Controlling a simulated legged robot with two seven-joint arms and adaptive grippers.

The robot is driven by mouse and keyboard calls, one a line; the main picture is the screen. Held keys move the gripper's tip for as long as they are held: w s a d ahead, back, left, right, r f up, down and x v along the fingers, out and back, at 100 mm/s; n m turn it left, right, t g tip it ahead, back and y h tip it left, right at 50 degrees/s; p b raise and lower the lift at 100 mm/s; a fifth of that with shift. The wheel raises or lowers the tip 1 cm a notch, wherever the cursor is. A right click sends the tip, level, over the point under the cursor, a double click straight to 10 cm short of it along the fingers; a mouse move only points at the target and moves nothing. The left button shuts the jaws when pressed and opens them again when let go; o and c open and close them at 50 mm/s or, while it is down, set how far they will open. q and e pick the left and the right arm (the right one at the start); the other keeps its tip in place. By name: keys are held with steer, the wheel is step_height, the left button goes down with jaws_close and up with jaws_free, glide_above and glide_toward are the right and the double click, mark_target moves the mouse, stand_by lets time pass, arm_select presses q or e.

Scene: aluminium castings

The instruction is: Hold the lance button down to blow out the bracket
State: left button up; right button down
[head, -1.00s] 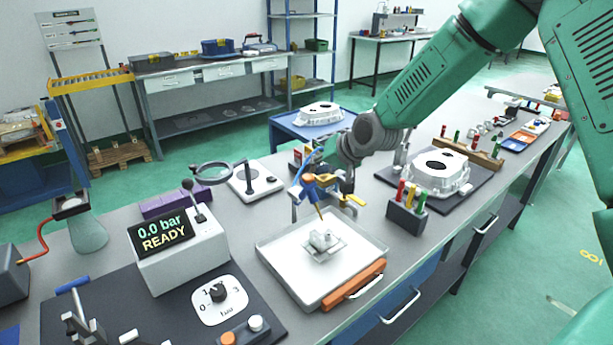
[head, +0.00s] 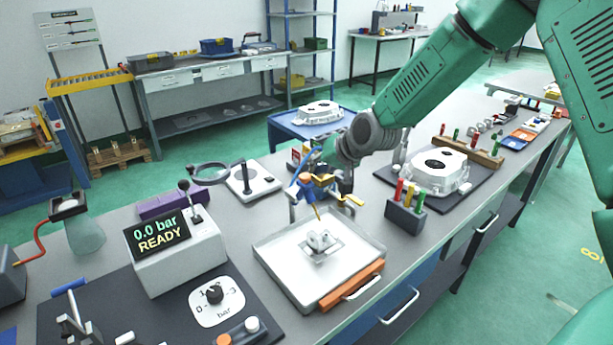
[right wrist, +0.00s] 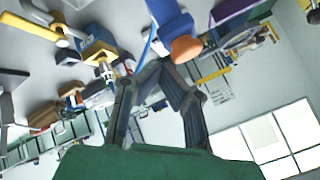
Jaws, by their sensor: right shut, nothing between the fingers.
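The blue air lance (head: 296,190) with its orange button (head: 306,179) is held on a stand above the tray, its thin nozzle pointing down. The small pale metal bracket (head: 320,243) lies in the white tray (head: 274,262), below the nozzle. My right gripper (head: 324,172) is just behind and right of the lance, partly hidden by it. In the right wrist view its fingers (right wrist: 160,72) are shut and empty, near the orange button (right wrist: 186,48) and blue lance body (right wrist: 170,18). I cannot tell whether they touch the button. My left gripper is out of view.
A control box (head: 182,258) reads "0.0 bar READY", with a pressure dial (head: 216,297) in front. A holder with coloured tools (head: 405,219) stands right of the tray. A white casting (head: 440,172) sits farther right. A magnifier stand (head: 252,183) is behind.

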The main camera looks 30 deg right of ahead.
mark_target(304, 176)
steer(key=shift+a+r+p, duration=0.75)
steer(key=shift+a+r, duration=0.15)
steer(key=shift+a, duration=0.15)
steer(key=shift+a+r, duration=0.3)
steer(key=shift+a, duration=0.15)
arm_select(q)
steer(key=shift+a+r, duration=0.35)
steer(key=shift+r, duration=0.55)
arm_select(e)
steer(key=shift+a, duration=0.3)
